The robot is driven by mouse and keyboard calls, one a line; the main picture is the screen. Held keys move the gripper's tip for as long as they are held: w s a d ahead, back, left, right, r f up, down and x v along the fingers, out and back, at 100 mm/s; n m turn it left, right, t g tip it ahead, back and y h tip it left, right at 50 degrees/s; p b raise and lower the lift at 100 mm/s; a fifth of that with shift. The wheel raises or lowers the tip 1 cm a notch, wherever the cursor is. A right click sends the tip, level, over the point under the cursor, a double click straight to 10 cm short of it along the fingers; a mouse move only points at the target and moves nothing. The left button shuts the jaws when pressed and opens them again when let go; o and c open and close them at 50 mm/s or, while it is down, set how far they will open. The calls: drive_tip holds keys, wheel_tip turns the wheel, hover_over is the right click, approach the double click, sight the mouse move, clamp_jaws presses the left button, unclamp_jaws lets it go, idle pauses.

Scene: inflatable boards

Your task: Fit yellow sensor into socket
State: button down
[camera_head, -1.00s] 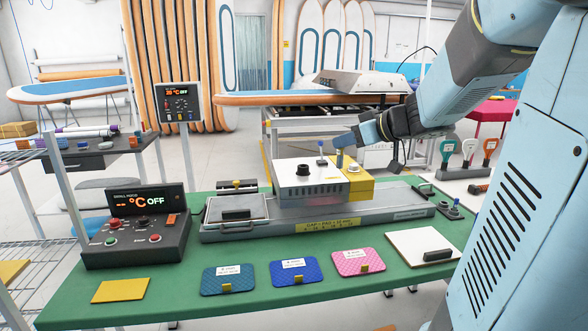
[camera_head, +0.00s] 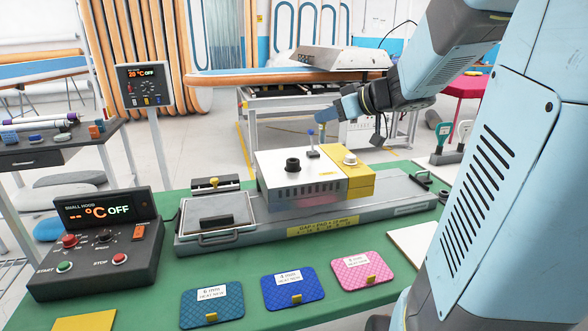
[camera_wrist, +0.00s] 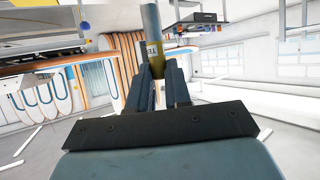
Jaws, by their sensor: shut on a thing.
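My gripper (camera_head: 325,115) is at the end of the arm, above the back of the white box, its fingers pointing left. In the wrist view my gripper (camera_wrist: 158,75) is shut on the yellow sensor (camera_wrist: 154,66), which has a small white label and a grey cylindrical end. A yellow block (camera_head: 361,183) adjoins the white box (camera_head: 300,185), with a round pale fitting (camera_head: 350,160) on top. I cannot tell whether this fitting is the socket.
The green table (camera_head: 340,250) carries a long grey press bed (camera_head: 390,197), a SMALL HOOB control box (camera_head: 95,245), and blue and pink pads (camera_head: 290,287). A display post (camera_head: 145,85) stands behind.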

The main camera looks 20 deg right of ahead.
drive_tip(key=shift+w+a, duration=0.1)
drive_tip(key=shift+a, duration=0.25)
drive_tip(key=shift+w+a+f, duration=0.15)
drive_tip(key=shift+w+f, duration=0.05)
drive_tip(key=shift+w, duration=0.1)
drive_tip(key=w+a+f, duration=0.1)
drive_tip(key=w+f, duration=0.2)
drive_tip(key=w, duration=0.1)
drive_tip(key=w+a+f, duration=0.1)
drive_tip(key=w+f, duration=0.2)
drive_tip(key=w, duration=0.1)
drive_tip(key=w+a+f, duration=0.1)
drive_tip(key=w+f, duration=0.2)
drive_tip(key=w, duration=0.1)
drive_tip(key=shift+w+f, duration=0.25)
drive_tip(key=shift+w, duration=0.1)
drive_tip(key=shift+f, duration=1.55)
drive_tip(key=shift+f, duration=0.15)
drive_tip(key=c, duration=1.1)
unclamp_jaws()
drive_tip(key=shift+o, duration=0.2)
